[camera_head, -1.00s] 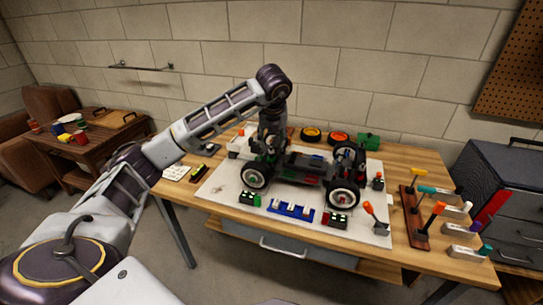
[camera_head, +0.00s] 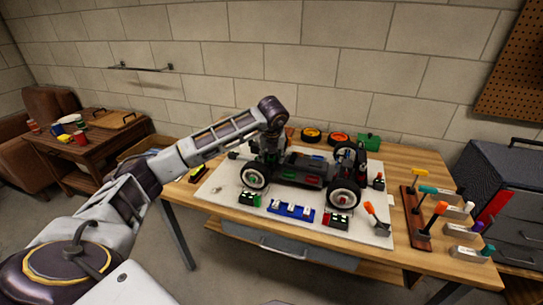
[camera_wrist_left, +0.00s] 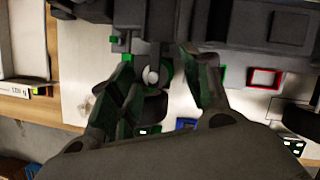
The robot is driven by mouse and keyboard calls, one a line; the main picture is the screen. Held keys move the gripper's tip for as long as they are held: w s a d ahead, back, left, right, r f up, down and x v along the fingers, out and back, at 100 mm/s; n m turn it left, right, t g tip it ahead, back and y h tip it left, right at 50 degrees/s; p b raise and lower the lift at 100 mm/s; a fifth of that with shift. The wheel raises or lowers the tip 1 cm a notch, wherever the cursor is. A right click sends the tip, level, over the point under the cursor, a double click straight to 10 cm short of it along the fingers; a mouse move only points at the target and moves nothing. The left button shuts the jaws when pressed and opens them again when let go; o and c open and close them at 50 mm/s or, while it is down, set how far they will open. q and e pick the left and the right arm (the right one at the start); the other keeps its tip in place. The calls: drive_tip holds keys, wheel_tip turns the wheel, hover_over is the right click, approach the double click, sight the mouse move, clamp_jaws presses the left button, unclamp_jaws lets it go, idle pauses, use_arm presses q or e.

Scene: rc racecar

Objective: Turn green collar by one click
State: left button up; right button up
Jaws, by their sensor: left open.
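The dark RC car (camera_head: 300,169) with black tires stands on a white mat (camera_head: 215,190) on the wooden table. My left gripper (camera_head: 268,152) is lowered at the car's left end, its fingers partly hidden by the wrist and dark parts. In the left wrist view my open gripper (camera_wrist_left: 156,60) has one finger on each side of a small green part, which looks like the green collar (camera_wrist_left: 165,70). A pale round end sits beside it, above a black tire (camera_wrist_left: 150,105). I cannot tell whether the fingers touch the collar. My right gripper is not in view.
A blue holder (camera_head: 291,209) and small green and red trays lie before the car. A tool rack (camera_head: 417,222) with colored handles stands at the right. Orange-rimmed wheels (camera_head: 311,135) and a green box (camera_head: 368,141) lie behind the car.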

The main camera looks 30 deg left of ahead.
use_arm(q)
drive_tip(key=c, duration=1)
drive_tip(key=shift+f, duration=0.1)
drive_tip(key=shift+c, duration=0.2)
idle(0.6)
drive_tip(key=o, duration=1)
drive_tip(key=shift+o, duration=0.2)
drive_tip(key=shift+r, duration=0.2)
drive_tip(key=v, duration=1.1)
drive_tip(key=shift+s+r, duration=0.2)
drive_tip(key=shift+r, duration=0.1)
drive_tip(key=shift+d, duration=0.1)
